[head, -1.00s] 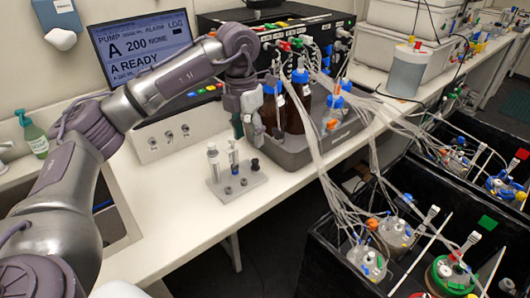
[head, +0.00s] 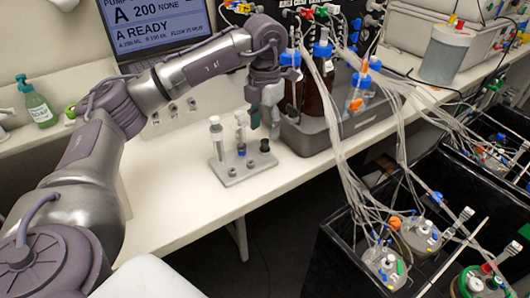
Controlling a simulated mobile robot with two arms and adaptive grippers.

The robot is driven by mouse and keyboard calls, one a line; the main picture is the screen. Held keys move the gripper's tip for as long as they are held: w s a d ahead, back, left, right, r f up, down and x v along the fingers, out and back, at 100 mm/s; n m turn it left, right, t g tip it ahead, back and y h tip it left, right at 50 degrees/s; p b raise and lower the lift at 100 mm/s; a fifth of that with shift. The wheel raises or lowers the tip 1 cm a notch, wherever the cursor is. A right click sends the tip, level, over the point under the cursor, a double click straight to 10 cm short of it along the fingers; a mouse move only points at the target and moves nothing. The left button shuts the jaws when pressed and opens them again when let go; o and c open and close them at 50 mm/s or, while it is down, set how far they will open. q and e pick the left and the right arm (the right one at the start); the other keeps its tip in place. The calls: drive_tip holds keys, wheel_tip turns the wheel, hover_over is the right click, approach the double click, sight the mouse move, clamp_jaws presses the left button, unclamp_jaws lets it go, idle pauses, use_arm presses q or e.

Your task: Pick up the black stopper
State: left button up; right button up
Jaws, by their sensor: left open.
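A small grey rack (head: 231,178) stands on the white bench. The black stopper (head: 265,146) sits upright at its back right corner. My left gripper (head: 264,124) points down just above the black stopper, with its fingers apart and nothing visible between them. A small gap seems to show between the fingertips and the stopper; the exact distance is hard to tell. My right gripper is not in view.
Two upright syringe-like tubes (head: 216,140) stand in the rack left of the stopper. A grey tray (head: 318,137) with brown blue-capped bottles (head: 321,75) stands close right of my left gripper. Tubing hangs toward the black bins (head: 345,247).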

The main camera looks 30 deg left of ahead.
sight(266, 140)
use_arm(q)
wheel_tip(266, 140, down, 4)
drive_tip(key=b, duration=0.3)
drive_tip(key=shift+d+f, duration=0.15)
drive_tip(key=shift+f, duration=0.05)
drive_tip(key=shift+f+b, duration=0.25)
drive_tip(key=shift+b, duration=0.05)
drive_tip(key=shift+r, duration=0.15)
drive_tip(key=shift+s, duration=0.1)
drive_tip(key=shift+c, duration=0.7)
drive_tip(key=c, duration=0.7)
